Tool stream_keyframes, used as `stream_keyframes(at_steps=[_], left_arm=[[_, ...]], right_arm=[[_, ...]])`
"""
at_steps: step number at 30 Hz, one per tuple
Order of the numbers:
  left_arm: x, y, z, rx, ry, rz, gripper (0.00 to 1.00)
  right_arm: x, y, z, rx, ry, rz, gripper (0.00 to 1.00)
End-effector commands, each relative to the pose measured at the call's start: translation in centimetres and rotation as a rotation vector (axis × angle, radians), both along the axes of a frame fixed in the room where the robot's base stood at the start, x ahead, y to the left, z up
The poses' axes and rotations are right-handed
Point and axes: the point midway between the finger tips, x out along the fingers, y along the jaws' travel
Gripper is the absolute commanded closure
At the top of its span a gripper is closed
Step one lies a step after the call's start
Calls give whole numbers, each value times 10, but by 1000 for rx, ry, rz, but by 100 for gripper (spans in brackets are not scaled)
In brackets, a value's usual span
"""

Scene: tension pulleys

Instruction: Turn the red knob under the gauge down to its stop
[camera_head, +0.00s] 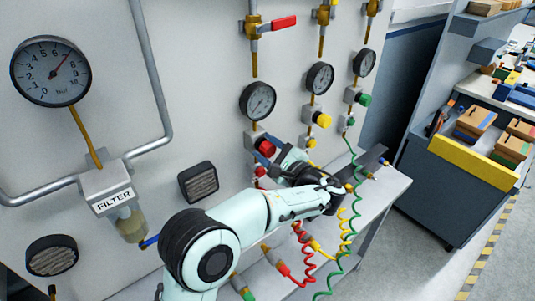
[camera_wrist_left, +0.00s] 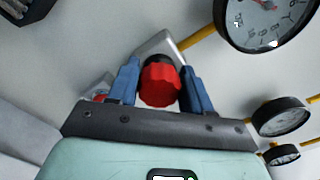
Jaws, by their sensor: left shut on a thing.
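The red knob (camera_head: 267,147) sits on a grey block on the wall panel, below a round black-rimmed gauge (camera_head: 258,101). My left gripper (camera_head: 266,145) reaches it from the lower right and is shut on it. In the left wrist view the ribbed red knob (camera_wrist_left: 160,86) lies between the two blue fingers (camera_wrist_left: 160,88). The gauge (camera_wrist_left: 268,20) is cut off at the top right there. The head view is too small to read its needle surely. My right gripper is not in view.
Beside it are gauges with a yellow knob (camera_head: 323,120) and a green knob (camera_head: 365,100). A red lever valve (camera_head: 283,22) is above. Coiled red, yellow and green hoses (camera_head: 352,185) hang by the bench (camera_head: 385,196). A filter (camera_head: 107,188) and large gauge (camera_head: 51,71) are left.

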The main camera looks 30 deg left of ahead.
Motion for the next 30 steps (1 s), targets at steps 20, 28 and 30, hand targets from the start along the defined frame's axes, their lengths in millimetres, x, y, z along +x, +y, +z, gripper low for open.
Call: stream_keyframes(at_steps=[20, 28, 30], left_arm=[[-1, -1, -6, -234, -560, -2, 81], [-1, -1, -5, -288, -691, -2, 81], [-1, -1, -5, -297, -713, -2, 81]], right_arm=[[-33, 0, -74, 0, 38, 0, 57], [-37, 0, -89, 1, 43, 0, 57], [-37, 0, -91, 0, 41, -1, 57]])
